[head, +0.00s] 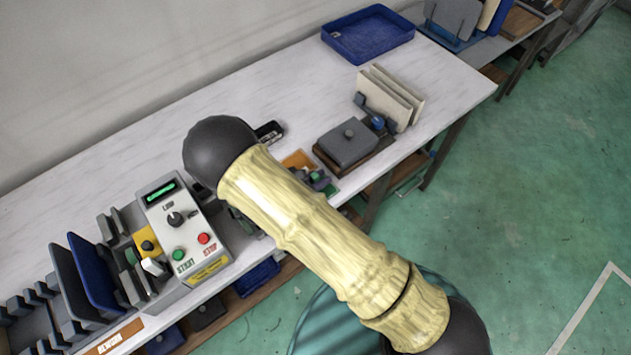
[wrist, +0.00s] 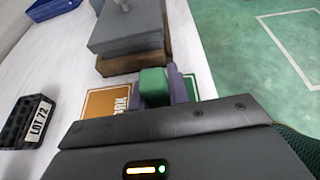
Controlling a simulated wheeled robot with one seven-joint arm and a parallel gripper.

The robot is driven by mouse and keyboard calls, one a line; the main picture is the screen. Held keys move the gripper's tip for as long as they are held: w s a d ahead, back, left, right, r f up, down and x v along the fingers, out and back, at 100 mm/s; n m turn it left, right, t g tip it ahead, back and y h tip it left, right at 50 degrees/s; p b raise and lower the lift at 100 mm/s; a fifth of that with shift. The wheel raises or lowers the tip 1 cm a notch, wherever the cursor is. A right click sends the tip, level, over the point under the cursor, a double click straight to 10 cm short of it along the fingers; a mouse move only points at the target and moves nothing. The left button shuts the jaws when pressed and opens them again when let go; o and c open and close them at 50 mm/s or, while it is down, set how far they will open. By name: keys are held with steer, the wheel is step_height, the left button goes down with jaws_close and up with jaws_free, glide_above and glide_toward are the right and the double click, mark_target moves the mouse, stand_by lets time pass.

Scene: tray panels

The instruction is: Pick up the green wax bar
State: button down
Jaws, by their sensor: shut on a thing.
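The green wax bar (wrist: 153,84) shows in the wrist view as a small green block between the two purple-grey fingers of my gripper (wrist: 155,88). The gripper is shut on it, one finger at each side. The bar is over the strip between an orange card (wrist: 104,103) and a green card (wrist: 191,86). I cannot tell whether it touches the surface below. In the head view my arm hides most of the gripper; the fingertips (head: 316,176) show small beside the cards.
A grey lidded block on a brown base (wrist: 128,30) stands just beyond the bar. In the head view are a control box (head: 182,225), upright panels (head: 390,97) and a blue tray (head: 368,35). The bench's back middle is clear.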

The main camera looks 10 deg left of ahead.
steer(key=shift+r, duration=0.1)
step_height(320, 180, up, 10)
steer(key=b, duration=0.1)
stand_by(0.5)
steer(key=shift+d, duration=0.1)
stand_by(0.3)
